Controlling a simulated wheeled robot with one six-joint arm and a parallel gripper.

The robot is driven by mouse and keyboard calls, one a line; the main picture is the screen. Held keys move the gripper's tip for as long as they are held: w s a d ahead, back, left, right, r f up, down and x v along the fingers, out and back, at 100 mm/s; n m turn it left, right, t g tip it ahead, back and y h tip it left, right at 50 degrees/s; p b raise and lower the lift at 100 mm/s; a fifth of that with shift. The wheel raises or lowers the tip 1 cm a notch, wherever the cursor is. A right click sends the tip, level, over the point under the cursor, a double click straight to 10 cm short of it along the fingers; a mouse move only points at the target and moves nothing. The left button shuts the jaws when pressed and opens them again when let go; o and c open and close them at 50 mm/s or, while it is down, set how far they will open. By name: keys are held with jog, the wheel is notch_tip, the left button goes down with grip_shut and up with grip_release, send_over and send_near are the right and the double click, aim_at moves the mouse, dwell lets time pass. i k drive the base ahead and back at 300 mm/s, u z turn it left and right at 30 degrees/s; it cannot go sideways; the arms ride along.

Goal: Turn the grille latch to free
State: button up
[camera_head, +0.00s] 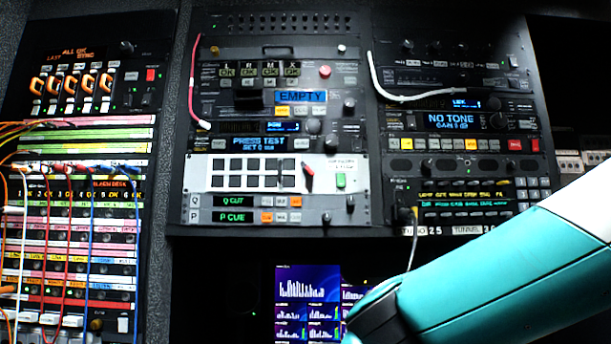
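I cannot pick out a latch marked as the grille latch in the head view. A dark strip with a row of small holes (268,22) runs along the top of the middle rack; I cannot tell whether it is the grille. A small red-tipped lever (308,176) sits on the white panel (200,178), right of a block of dark square keys. My teal and white arm reaches in from the lower right, and its dark joint is at the bottom. My gripper is not in view.
A patch bay (85,235) with several coloured cables hangs at the left. A red cable (193,85) and a white cable (385,85) loop on the racks. A lit screen (308,287) glows below, close to my arm. Open space lies in front of the middle rack.

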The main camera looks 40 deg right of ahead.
aim_at(309, 172)
jog(key=k, duration=0.4)
jog(key=u, duration=1.4)
jog(key=i, duration=1.05)
jog(key=z, duration=2.15)
